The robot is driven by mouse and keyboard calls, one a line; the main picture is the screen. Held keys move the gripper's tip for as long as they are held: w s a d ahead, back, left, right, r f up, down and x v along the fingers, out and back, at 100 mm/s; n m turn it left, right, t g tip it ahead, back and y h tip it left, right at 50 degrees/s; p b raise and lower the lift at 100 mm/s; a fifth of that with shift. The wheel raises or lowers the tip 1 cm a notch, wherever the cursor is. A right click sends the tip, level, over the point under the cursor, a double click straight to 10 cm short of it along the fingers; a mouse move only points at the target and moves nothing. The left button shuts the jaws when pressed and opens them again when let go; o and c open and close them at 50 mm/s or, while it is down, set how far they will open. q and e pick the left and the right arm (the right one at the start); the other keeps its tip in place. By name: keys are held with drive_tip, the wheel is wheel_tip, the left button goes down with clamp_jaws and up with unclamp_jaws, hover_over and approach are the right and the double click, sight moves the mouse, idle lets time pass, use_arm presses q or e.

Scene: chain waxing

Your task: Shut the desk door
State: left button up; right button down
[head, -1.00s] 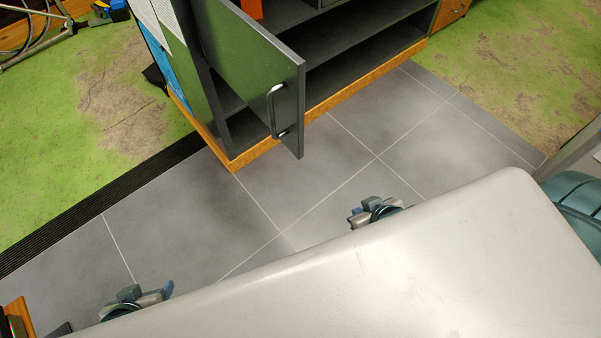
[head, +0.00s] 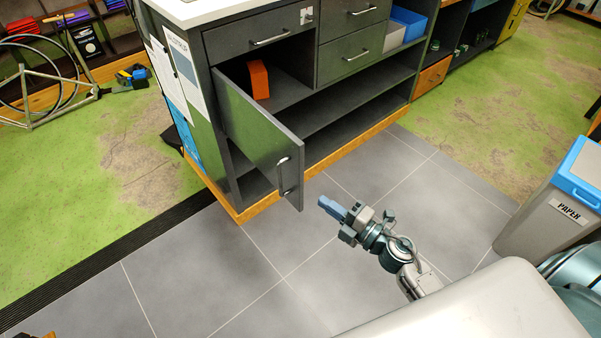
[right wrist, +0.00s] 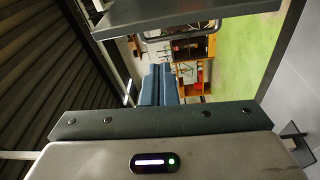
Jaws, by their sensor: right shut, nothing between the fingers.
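The desk door (head: 253,133) is a dark grey panel hinged at the left of the desk. It stands open and juts out toward me. Its metal handle (head: 284,175) is near the free edge. My right gripper (head: 326,204) is shut and empty, a little to the right of the door's free edge and apart from it. In the right wrist view the shut blue fingers (right wrist: 158,86) point at the scene, with the door panel (right wrist: 185,14) and its handle across the top. My left gripper is not in view.
The desk has drawers (head: 262,32) above and open shelves (head: 350,100). An orange box (head: 259,80) stands inside the compartment behind the door. A grey paper bin (head: 545,215) stands at the right. The tiled floor before the desk is clear.

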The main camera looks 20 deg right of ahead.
sight(303, 185)
drive_tip(key=w+a+n+g+y+p, duration=0.2)
drive_tip(key=w+a+n+p, duration=0.1)
drive_tip(key=w+a, duration=0.5)
drive_tip(key=d, duration=0.4)
drive_tip(key=shift+w+d+f, duration=0.15)
drive_tip(key=shift+w+f, duration=0.15)
drive_tip(key=shift+f, duration=0.05)
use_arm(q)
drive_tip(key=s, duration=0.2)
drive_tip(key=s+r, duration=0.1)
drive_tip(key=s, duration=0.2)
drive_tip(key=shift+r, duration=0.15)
use_arm(e)
drive_tip(key=shift+d, duration=0.15)
